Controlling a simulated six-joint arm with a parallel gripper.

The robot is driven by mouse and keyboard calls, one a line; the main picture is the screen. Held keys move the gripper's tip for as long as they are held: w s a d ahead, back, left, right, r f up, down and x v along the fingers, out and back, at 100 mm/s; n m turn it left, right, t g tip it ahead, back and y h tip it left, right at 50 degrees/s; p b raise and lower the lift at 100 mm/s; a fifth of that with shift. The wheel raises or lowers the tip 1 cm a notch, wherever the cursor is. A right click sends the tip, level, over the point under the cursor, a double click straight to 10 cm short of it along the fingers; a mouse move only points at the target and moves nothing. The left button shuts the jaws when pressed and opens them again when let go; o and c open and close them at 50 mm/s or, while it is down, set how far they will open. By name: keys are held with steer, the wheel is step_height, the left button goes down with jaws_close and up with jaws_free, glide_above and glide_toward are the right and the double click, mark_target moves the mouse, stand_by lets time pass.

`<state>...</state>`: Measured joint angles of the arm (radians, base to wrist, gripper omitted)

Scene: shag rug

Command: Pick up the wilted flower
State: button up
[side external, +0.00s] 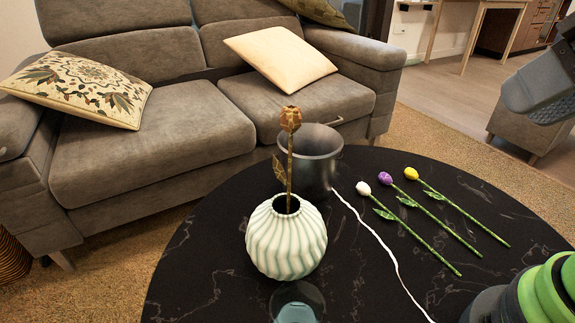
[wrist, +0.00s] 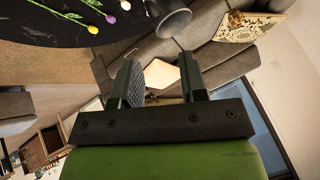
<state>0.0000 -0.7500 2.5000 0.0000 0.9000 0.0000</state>
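The wilted flower, a brown, dried bloom (side external: 290,120) on a brown stem with one drooping leaf, stands upright in a white ribbed vase (side external: 286,245) on the round black table (side external: 190,255). The lower stem is hidden inside the vase. In the wrist view a small brownish shape at the top right (wrist: 235,18) looks like the bloom. My gripper (wrist: 160,72) shows in the wrist view with its two dark fingers apart and nothing between them. It is well away from the flower.
A dark grey pot (side external: 322,160) stands close behind the vase. White (side external: 363,188), purple (side external: 385,178) and yellow (side external: 411,173) flowers lie to the right. A clear glass (side external: 297,303) stands in front; a sofa (side external: 150,140) is behind.

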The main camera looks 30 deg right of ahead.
steer(key=a+f+m+g+y, duration=0.3)
steer(key=a+f+g+y, duration=0.2)
steer(key=a+g, duration=0.15)
steer(key=m+t+y, duration=0.3)
steer(key=m+y, duration=0.7)
steer(key=m, duration=0.2)
glide_toward(291, 157)
steer(key=s+a+r, duration=0.4)
steer(key=s+a, duration=0.1)
steer(key=s, duration=0.1)
steer(key=w+d+f+m+t+h, duration=0.2)
steer(key=w+f+m+t, duration=0.3)
steer(key=m+t, duration=0.15)
steer(key=shift+m+g, duration=0.25)
steer(key=shift+g, duration=0.05)
steer(key=x, duration=0.9)
steer(key=shift+s+a+r, duration=0.1)
steer(key=shift+s+a, duration=0.05)
steer(key=shift+a, duration=0.2)
